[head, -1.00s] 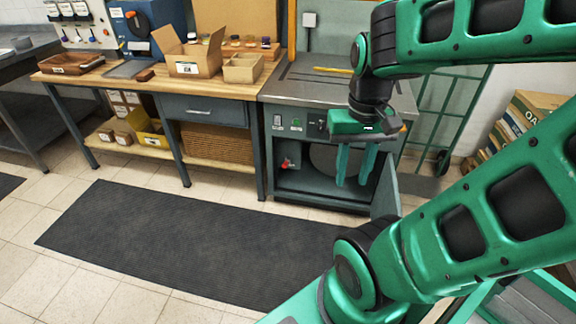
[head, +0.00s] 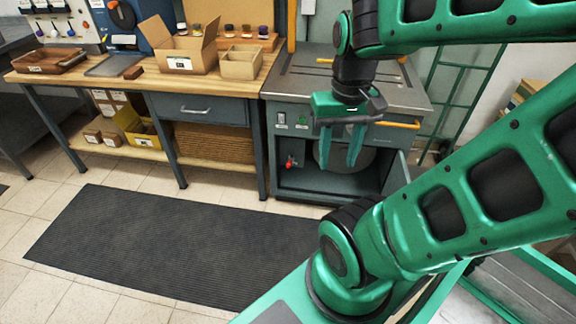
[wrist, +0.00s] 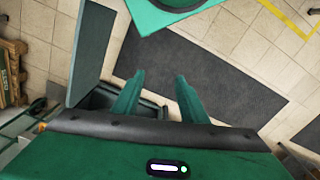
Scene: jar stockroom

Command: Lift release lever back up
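A grey cabinet-like machine (head: 330,192) stands at the end of the workbench, its lower bay open. A small red handle (head: 291,161) sits inside at the bay's left; I cannot tell for certain whether it is the release lever. My gripper (head: 340,163) hangs in front of the bay, fingers down and apart with nothing between them. It is right of the red handle and clear of it. In the wrist view my gripper (wrist: 157,78) also shows spread fingers, with the floor between them. The red handle cannot be made out there.
The machine's door (head: 398,176) stands open on the right; it also shows in the wrist view (wrist: 90,55). An orange bar handle (head: 398,124) juts from the machine's front. The workbench (head: 230,88) holds boxes. A dark mat (head: 165,240) covers clear floor.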

